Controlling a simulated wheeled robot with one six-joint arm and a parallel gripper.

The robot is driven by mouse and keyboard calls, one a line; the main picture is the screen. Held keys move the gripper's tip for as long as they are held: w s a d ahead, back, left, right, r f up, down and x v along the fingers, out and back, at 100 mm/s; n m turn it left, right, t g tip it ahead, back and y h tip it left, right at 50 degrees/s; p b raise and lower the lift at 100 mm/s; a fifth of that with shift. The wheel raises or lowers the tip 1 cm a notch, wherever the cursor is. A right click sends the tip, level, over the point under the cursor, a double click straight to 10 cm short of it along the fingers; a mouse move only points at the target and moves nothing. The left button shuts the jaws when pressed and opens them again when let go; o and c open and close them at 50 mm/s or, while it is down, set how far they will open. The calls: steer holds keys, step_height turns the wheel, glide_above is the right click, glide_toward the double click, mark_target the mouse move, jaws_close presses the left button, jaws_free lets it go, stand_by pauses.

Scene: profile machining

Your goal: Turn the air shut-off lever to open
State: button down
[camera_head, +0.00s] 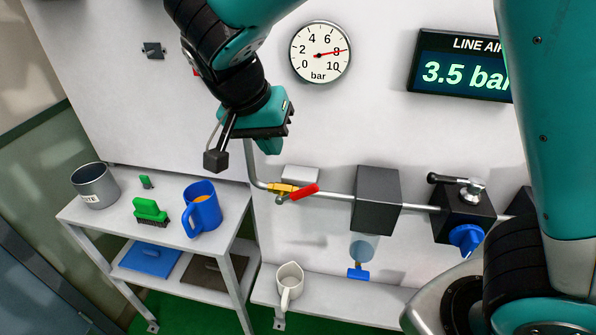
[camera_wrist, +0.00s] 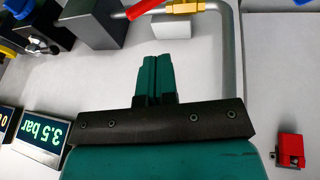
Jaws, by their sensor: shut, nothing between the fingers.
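The air shut-off valve has a brass body (camera_head: 281,188) on a grey pipe and a red lever (camera_head: 304,192). The lever slants across the pipe line, its free end up and to the right. In the wrist view the red lever (camera_wrist: 143,8) and brass body (camera_wrist: 185,6) show at the top edge, partly cut off. My gripper (camera_head: 270,147) is above and left of the valve, apart from it. In the wrist view my gripper's teal fingers (camera_wrist: 157,60) are together with nothing between them, pointing toward the pipe area.
A gauge (camera_head: 320,52) reads near 8; a display (camera_head: 462,68) reads 3.5 bar. A dark block (camera_head: 377,198) and a black unit with a blue knob (camera_head: 466,238) sit along the pipe. A shelf (camera_head: 170,226) holds a blue mug (camera_head: 203,212); a white mug (camera_head: 290,280) stands below the valve.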

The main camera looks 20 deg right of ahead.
mark_target(301, 189)
steer(key=s+p+x, duration=0.1)
steer(key=p+x, duration=0.2)
steer(key=x, duration=0.7)
steer(key=shift+s+d, duration=0.35)
steer(key=shift+s, duration=0.05)
steer(key=shift+f+b, duration=0.1)
steer(key=shift+b, duration=0.25)
